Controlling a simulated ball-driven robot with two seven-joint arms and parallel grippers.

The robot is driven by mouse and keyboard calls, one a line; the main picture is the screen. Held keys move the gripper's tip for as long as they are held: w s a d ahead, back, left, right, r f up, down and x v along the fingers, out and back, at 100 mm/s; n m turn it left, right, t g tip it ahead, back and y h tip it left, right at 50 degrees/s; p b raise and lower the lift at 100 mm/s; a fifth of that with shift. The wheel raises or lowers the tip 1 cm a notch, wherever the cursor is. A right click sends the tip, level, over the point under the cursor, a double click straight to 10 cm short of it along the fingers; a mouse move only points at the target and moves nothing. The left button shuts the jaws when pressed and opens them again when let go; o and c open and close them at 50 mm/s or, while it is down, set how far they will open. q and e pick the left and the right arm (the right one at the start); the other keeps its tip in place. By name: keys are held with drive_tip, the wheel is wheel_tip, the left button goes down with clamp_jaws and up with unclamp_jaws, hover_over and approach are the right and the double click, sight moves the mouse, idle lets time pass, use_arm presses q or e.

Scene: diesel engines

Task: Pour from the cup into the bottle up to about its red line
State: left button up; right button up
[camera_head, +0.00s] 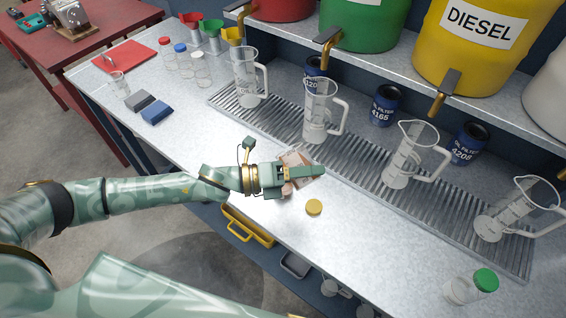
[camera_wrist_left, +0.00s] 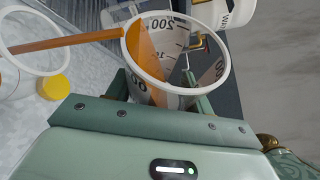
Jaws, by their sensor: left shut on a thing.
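My left gripper (camera_head: 300,178) is shut on a clear cup (camera_head: 298,158) with orange-brown liquid, over the front of the bench. In the left wrist view the gripper (camera_wrist_left: 165,100) holds the cup (camera_wrist_left: 168,45), which has a round rim and a scale marked 200. The liquid lies in a slanted wedge, so the cup is tilted. An orange streak runs from its rim leftward to a second clear ring (camera_wrist_left: 68,55), perhaps the bottle's mouth. The bottle's body and red line cannot be made out; the arm hides that spot in the head view. My right gripper is out of view.
A loose yellow cap (camera_head: 314,207) lies in front of the gripper. Several clear jugs, one of them here (camera_head: 320,110), stand on the ribbed drain tray (camera_head: 365,178) behind. A green-capped bottle (camera_head: 470,288) stands at right. Capped bottles (camera_head: 184,60) stand back left.

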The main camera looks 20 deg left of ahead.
use_arm(q)
drive_tip(key=shift+f+n+h+b, duration=0.15)
drive_tip(key=shift+n+h+b, duration=0.25)
drive_tip(key=shift+n+b, duration=0.2)
idle(1.0)
drive_tip(key=shift+w+a+r+n+t, duration=0.35)
drive_tip(key=shift+r+n, duration=0.15)
drive_tip(key=shift+n, duration=0.4)
idle(1.6)
